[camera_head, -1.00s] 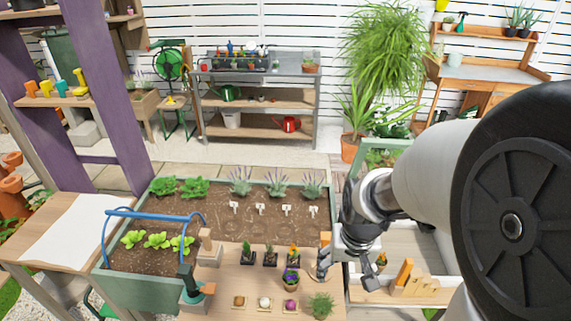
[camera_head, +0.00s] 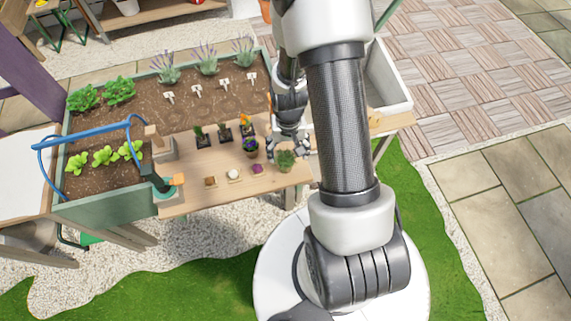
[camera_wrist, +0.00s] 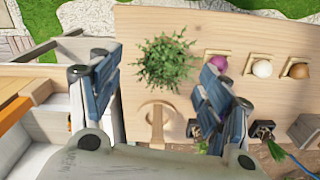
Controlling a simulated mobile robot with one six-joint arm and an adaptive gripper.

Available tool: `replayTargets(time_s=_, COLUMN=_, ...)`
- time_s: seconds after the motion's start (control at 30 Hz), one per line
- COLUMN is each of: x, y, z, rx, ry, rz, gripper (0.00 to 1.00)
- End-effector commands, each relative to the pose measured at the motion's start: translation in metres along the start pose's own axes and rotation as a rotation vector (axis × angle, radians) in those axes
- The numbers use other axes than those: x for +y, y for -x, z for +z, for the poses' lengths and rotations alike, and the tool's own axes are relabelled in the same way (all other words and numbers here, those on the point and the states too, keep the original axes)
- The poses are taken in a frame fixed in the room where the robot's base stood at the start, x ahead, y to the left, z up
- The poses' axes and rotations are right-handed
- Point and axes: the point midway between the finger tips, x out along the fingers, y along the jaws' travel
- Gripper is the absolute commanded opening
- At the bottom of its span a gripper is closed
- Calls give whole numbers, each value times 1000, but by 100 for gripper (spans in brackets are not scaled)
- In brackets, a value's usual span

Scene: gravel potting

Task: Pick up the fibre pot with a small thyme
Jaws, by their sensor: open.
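The small thyme (camera_head: 286,158) is a bushy green plant near the front right edge of the wooden board in the head view. Its foliage also shows in the wrist view (camera_wrist: 165,60), seen from above, and hides the fibre pot beneath it. My gripper (camera_head: 288,146) is just behind the thyme in the head view. In the wrist view its two blue-padded fingers (camera_wrist: 158,76) are spread wide, one on each side of the thyme's near side, with nothing held.
Purple, white and brown bulbs in small trays (camera_wrist: 262,67) lie right of the thyme in the wrist view. Small potted plants (camera_head: 225,133) and a flower pot (camera_head: 251,148) stand nearby. A white bin (camera_head: 387,82) is at right.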

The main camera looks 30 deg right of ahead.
Motion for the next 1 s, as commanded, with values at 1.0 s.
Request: replayTargets(time_s=1.0, x=-6, y=-68, z=-1, rx=1, ry=0, rz=0, gripper=62)
